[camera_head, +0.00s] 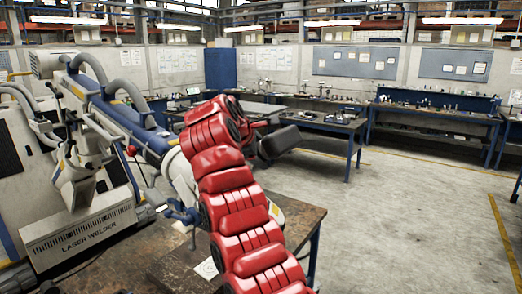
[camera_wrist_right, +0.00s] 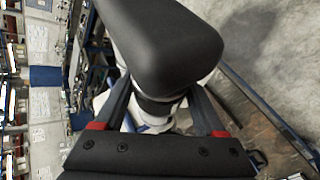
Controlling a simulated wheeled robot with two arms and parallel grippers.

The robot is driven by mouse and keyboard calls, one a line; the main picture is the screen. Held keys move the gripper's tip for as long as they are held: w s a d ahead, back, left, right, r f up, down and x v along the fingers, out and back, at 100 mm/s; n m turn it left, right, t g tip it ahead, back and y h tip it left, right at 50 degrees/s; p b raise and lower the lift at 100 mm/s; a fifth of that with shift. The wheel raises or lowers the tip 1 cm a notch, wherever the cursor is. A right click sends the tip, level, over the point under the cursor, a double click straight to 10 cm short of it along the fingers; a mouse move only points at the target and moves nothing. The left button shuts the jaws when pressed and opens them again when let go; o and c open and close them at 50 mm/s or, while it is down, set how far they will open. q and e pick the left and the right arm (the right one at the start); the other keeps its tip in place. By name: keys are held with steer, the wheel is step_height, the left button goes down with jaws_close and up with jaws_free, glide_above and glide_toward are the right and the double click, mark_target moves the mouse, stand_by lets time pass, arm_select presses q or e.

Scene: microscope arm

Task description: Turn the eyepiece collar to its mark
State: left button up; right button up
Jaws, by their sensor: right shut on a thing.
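In the right wrist view, the two dark fingers of my right gripper (camera_wrist_right: 158,98) stand on either side of a dark round piece, the eyepiece collar (camera_wrist_right: 158,107). The gripper is shut on it; the fingertips are partly hidden under a large black rounded eyepiece pad (camera_wrist_right: 165,42). In the head view that pad (camera_head: 281,142) shows just right of my red right arm, which hides the collar and most of the gripper. No alignment mark can be made out. My left gripper is not in view.
A laser welder (camera_head: 85,238) with a blue and white arm (camera_head: 125,125) stands at the left. A worn brown bench top (camera_head: 170,262) lies below my right arm. Workbenches with small items line the back wall. The concrete floor (camera_head: 410,215) at the right is clear.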

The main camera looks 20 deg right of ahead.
stand_by(0.4)
steer(key=o, duration=1.3)
steer(key=p+v, duration=0.5)
steer(key=v, duration=1.2)
steer(key=shift+a+r, duration=0.15)
